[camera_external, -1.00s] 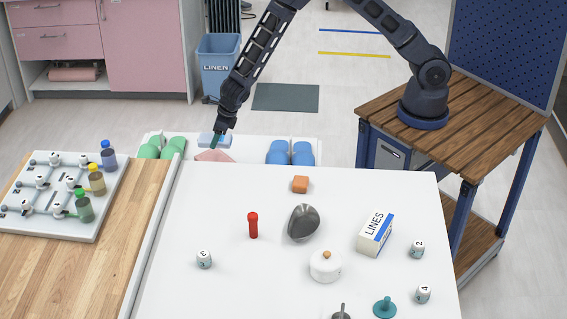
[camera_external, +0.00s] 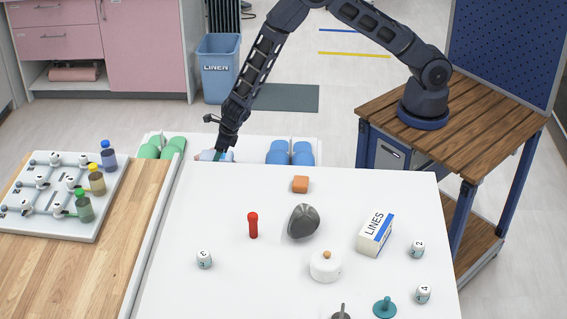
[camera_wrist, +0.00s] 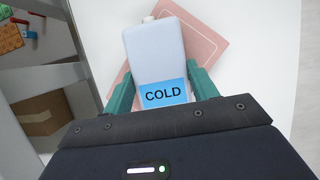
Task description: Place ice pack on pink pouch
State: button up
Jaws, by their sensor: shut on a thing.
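The ice pack (camera_wrist: 155,55) is a pale grey-blue slab with a small cap and a blue label reading COLD. My gripper (camera_wrist: 162,88) has its green fingers on both sides of the pack and is shut on it. In the wrist view the pack is over the pink pouch (camera_wrist: 208,42), which shows as a flat pink rectangle at its right and lower left. I cannot tell whether the pack touches the pouch. In the external view my gripper (camera_external: 221,152) is low behind the white table's far edge; the pack and pouch are mostly hidden there.
A cardboard box (camera_wrist: 42,120) is at left in the wrist view.

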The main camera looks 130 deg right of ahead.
jog(key=shift+f, duration=0.15)
jog(key=o, duration=1.1)
jog(key=s+a+r+m, duration=0.2)
jog(key=a+r, duration=0.2)
jog(key=r, duration=0.5)
jog(key=s+a+r+m, duration=0.2)
jog(key=a+r, duration=0.2)
jog(key=r, duration=0.5)
jog(key=s+a+r+m, duration=0.2)
jog(key=a+r, duration=0.2)
jog(key=r, duration=0.5)
jog(key=s+a+r+m, duration=0.8)
jog(key=a+r, duration=0.3)
jog(key=r, duration=0.2)
jog(key=s+a+r+m+y, duration=0.1)
jog(key=s+a+m, duration=0.3)
jog(key=s, duration=0.5)
jog(key=s+a+r+m+t+y, duration=0.1)
jog(key=s+a+r+m, duration=0.3)
jog(key=s+a, duration=0.4)
jog(key=s+a+r+m+y, duration=0.1)
jog(key=s+a+r+m, duration=0.2)
jog(key=s, duration=0.6)
jog(key=a+m, duration=0.2)
jog(key=a, duration=0.1)
jog(key=shift+s+a, duration=0.2)
jog(key=shift+s, duration=0.1)
